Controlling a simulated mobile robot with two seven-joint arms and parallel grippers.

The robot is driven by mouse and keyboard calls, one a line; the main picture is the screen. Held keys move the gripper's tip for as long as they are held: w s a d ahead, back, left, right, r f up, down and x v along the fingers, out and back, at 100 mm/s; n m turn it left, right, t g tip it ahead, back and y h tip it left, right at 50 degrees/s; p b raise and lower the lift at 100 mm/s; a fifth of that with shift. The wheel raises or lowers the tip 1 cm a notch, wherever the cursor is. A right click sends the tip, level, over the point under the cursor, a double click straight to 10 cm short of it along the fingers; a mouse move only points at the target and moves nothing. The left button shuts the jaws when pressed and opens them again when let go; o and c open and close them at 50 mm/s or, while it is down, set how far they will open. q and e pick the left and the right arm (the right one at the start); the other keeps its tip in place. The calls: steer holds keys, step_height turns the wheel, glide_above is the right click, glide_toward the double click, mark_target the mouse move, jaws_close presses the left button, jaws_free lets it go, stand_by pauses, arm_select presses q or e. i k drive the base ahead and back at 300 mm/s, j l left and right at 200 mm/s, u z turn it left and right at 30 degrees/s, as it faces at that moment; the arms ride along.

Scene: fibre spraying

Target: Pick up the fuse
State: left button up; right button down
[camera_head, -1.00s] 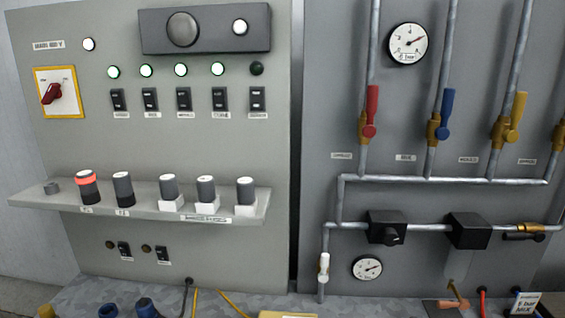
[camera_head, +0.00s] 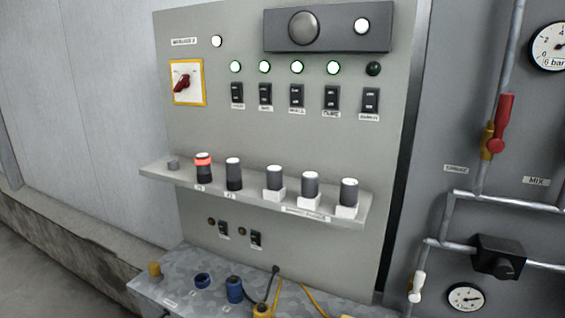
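In the head view a grey shelf (camera_head: 165,176) juts out from the light grey control panel. Several dark grey cylinders with pale tops, which look like fuses, stand upright on it. The leftmost fuse (camera_head: 204,168) has a red band near its top. A plain dark fuse (camera_head: 234,175) stands to its right. Three more stand in white square bases, the first one (camera_head: 275,180) near the middle of the shelf. Neither of my grippers is in view.
Above are a red rotary switch (camera_head: 182,83), black rocker switches (camera_head: 297,97) and lamps. Below, a metal ledge (camera_head: 190,300) carries blue and yellow connectors and cables. Pipes, a red valve handle (camera_head: 502,122) and gauges are at right. The left wall is bare.

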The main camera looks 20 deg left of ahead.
mark_target(202, 161)
steer(key=j+z, duration=0.15)
steer(key=z, duration=0.2)
steer(key=k+j+z, duration=0.1)
steer(key=z, duration=0.25)
steer(key=k+j+z, duration=0.2)
steer(key=j, duration=0.2)
steer(key=k+j+z, duration=0.2)
steer(key=j, duration=0.2)
steer(key=k+j, duration=0.5)
steer(key=j, duration=0.15)
steer(key=k+j+z, duration=0.1)
steer(key=k+j, duration=0.4)
steer(key=j, duration=0.1)
